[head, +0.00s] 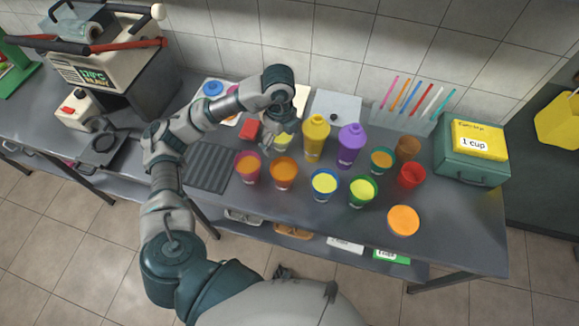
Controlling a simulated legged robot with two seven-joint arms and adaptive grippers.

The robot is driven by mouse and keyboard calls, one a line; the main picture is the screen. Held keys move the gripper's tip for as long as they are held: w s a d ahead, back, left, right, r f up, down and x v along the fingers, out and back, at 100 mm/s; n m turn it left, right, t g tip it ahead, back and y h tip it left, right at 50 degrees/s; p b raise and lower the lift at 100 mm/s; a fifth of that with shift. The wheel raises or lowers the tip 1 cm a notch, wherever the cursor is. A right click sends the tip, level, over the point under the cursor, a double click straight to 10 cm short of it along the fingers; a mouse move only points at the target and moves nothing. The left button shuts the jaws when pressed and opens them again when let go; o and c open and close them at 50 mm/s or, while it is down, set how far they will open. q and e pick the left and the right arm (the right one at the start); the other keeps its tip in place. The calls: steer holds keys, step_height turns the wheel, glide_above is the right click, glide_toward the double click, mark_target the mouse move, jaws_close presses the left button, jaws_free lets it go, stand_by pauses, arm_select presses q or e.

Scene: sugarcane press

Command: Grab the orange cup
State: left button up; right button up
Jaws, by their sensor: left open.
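The orange cup (284,175) stands upright on the grey table in the front row, with orange contents, between a pink cup (248,170) and a blue cup (324,186). My left gripper (279,132) is open, behind and above the orange cup, over a cup with pale yellow contents (284,142) that it partly hides. It is apart from the orange cup. Another cup with an orange top (403,221) stands near the table's front right edge. My right gripper is not in view.
Yellow (316,140) and purple (350,147) bottles stand behind the front row. Green (362,193), teal (381,161), brown (407,148) and red (411,177) cups stand to the right. A press (105,70) is far left.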

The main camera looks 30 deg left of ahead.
mark_target(282, 166)
arm_select(q)
steer(key=f, duration=1)
steer(key=shift+s+d+f+b, duration=0.2)
steer(key=shift+d+f+b, duration=0.1)
steer(key=shift+b, duration=0.05)
steer(key=shift+a+f, duration=0.15)
steer(key=shift+f, duration=0.45)
steer(key=f, duration=0.4)
steer(key=shift+s+d+f, duration=0.25)
steer(key=shift+d, duration=0.1)
steer(key=shift+f, duration=0.25)
steer(key=c, duration=1.5)
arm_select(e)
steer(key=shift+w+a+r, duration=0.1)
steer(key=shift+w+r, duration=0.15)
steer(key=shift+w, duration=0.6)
